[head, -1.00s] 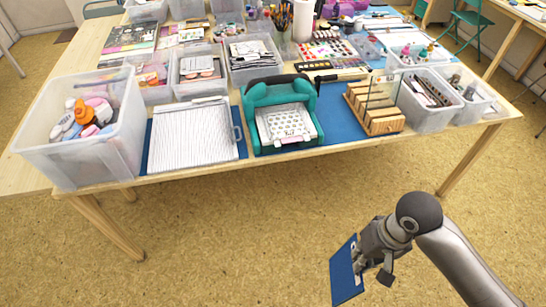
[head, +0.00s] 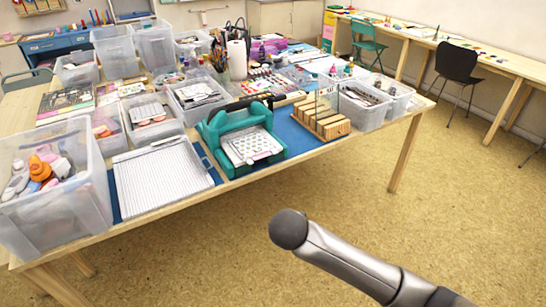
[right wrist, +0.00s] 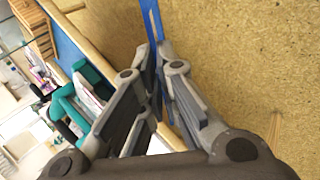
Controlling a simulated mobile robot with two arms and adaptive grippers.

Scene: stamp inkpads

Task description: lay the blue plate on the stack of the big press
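The big press (head: 213,131) is teal with a dark handle and stands at the front edge of the table. A pale plate or stack with a grid of round marks (head: 250,145) lies on its bed; I cannot tell its layers apart. The teal press also shows tilted at the left of the right wrist view (right wrist: 72,103). My right gripper (right wrist: 157,48) is shut on the thin blue plate (right wrist: 151,20), seen nearly edge-on between the fingers. The gripper and plate are out of the head view, where only my right arm shows. My left gripper is not in view.
A white ridged board (head: 160,178) lies left of the press, and a wooden slotted rack (head: 322,119) stands to its right. A clear bin (head: 60,215) fills the table's left corner. Several more bins stand behind. The floor in front is clear.

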